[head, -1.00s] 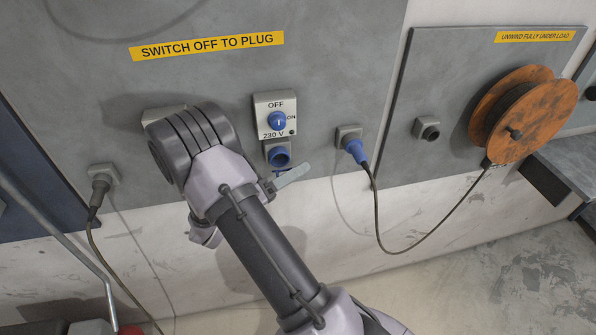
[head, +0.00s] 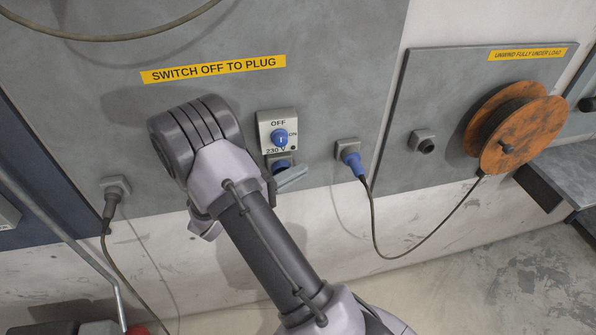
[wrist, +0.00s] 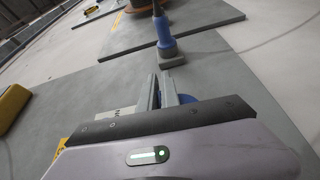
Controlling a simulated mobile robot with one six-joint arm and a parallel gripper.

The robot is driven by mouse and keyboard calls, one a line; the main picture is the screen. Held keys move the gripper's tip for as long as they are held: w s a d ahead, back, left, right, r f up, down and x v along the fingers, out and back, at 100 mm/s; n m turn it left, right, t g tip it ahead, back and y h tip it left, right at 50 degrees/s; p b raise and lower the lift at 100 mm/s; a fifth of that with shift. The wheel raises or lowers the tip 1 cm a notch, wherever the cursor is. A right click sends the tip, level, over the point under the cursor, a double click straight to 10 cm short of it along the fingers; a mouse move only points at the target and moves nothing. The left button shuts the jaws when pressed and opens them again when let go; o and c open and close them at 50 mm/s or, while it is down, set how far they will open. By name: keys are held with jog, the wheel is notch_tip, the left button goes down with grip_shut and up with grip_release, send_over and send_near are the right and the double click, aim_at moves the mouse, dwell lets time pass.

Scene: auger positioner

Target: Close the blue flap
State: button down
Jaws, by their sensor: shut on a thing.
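The blue flap (head: 282,166) is at the socket just below the 230 V switch, in the head view. Its lower part and most of the socket mouth are hidden by my gripper (head: 288,178). A pale finger lies across just under the socket. In the wrist view my gripper (wrist: 167,88) has its two fingers close together, and a blue part (wrist: 188,98) shows right beside the right finger. My gripper is shut on the flap; the exact grip and the flap's angle are hard to see.
The switch (head: 278,135) with its blue knob sits right above. A blue plug (head: 351,162) with a hanging cable is to the right, also in the wrist view (wrist: 165,38). A grey plug (head: 110,203) is at left, an orange reel (head: 517,128) at far right.

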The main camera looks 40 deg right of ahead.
jog(key=shift+w+d+r+n+y+p, duration=0.15)
jog(key=shift+w+n+y+p, duration=0.15)
jog(key=shift+n+p, duration=0.25)
jog(key=shift+w+d+r+n+y+p, duration=0.15)
jog(key=shift+w+n+y+p, duration=0.15)
jog(key=shift+n, duration=0.35)
jog(key=c, duration=1.6)
grip_release()
jog(key=w+a, duration=0.1)
jog(key=a, duration=0.4)
jog(key=w+a+r+p, duration=0.1)
jog(key=a, duration=0.5)
jog(key=w+a, duration=0.1)
jog(key=a, duration=0.5)
jog(key=shift+r+p, duration=0.15)
jog(key=shift+p, duration=0.15)
